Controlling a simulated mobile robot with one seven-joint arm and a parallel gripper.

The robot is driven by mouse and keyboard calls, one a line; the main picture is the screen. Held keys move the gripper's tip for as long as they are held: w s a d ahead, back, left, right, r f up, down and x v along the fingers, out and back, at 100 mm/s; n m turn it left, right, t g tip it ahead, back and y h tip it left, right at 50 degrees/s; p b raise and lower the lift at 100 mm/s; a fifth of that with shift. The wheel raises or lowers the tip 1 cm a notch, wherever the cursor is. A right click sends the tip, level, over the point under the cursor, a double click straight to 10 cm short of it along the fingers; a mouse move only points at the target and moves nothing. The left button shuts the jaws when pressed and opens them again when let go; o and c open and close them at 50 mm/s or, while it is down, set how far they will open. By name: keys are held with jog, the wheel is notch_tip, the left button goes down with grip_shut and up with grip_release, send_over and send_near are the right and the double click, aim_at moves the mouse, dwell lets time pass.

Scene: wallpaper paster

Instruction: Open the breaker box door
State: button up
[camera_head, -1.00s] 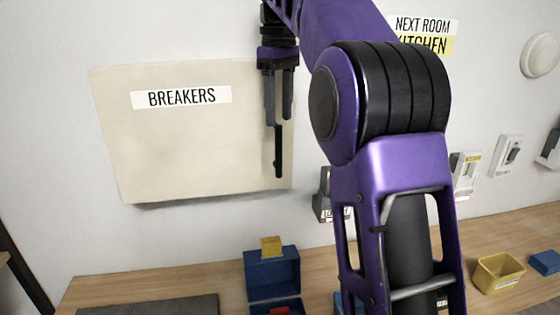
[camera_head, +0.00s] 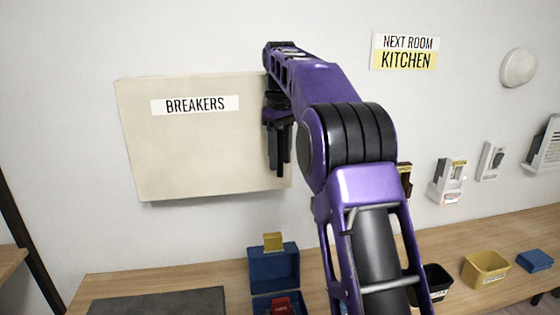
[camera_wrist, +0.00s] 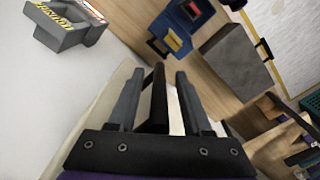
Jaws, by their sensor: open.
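The breaker box door (camera_head: 190,155) is a cream panel with a "BREAKERS" label (camera_head: 195,105), on the wall at the left of the head view. It looks closed. Its dark vertical handle (camera_head: 282,162) is near the right edge, partly hidden by my gripper (camera_head: 279,150). In the wrist view the dark handle bar (camera_wrist: 159,95) stands between the two open fingers of my gripper (camera_wrist: 157,90). I cannot tell whether either finger touches it. The cream panel also shows behind the left finger (camera_wrist: 103,110).
A grey wall device (camera_wrist: 62,25) is at the wrist view's upper left. Wall switches (camera_head: 448,180) are on the right.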

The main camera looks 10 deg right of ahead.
jog(key=shift+w+f, duration=0.1)
jog(key=shift+f, duration=0.15)
grip_shut()
dwell(1.4)
